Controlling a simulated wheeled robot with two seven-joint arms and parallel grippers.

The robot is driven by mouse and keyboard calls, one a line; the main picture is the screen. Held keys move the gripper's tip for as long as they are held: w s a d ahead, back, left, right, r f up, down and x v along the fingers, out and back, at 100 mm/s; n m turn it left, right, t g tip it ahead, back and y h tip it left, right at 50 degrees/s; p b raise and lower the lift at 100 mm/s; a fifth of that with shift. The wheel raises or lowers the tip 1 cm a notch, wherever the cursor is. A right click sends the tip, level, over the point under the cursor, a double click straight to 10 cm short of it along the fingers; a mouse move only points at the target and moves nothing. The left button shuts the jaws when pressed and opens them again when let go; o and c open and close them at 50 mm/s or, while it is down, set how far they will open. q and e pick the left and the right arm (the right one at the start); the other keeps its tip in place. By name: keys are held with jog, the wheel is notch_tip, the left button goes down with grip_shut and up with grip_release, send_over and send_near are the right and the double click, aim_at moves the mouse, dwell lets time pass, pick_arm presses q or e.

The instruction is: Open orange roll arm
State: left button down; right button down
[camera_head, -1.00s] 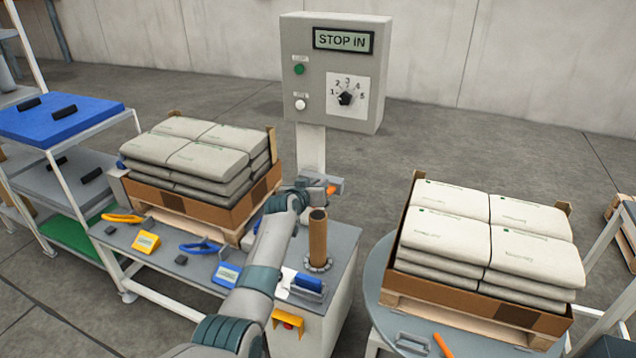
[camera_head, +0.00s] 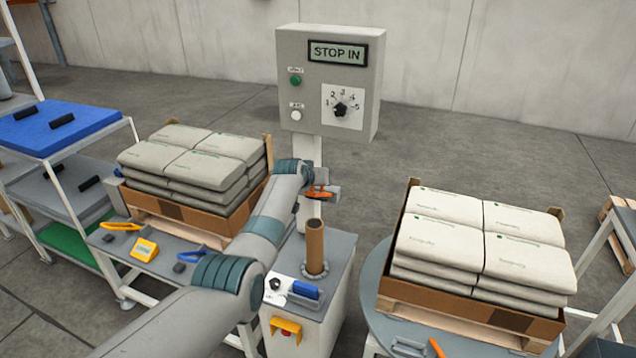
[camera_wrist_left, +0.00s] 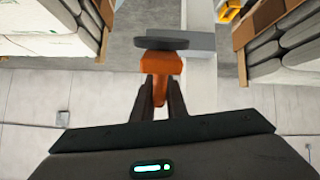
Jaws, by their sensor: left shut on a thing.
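The orange roll arm (camera_head: 321,195) is a small orange piece beside the machine's grey post, behind the brown cardboard tube. In the left wrist view the orange roll arm (camera_wrist_left: 161,62) shows as an orange block with a dark grey rounded bar across its far end. My left gripper (camera_head: 312,190) reaches it from the left in the head view. In the left wrist view my left gripper's (camera_wrist_left: 160,100) two dark fingers are shut on its narrow orange stem. Part of the stem is hidden between the fingers. My right gripper is in neither view.
A grey control box (camera_head: 328,82) reading "STOP IN" stands above on a post. The cardboard tube (camera_head: 315,246) stands upright close to my forearm. Stacked sacks (camera_head: 190,155) lie left, more sacks (camera_head: 480,235) right. Open floor lies behind.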

pick_arm(q)
jog(key=shift+d, duration=0.1)
jog(key=c, duration=1.8)
grip_release()
jog(key=shift+s+r, duration=0.1)
jog(key=shift+r, duration=0.05)
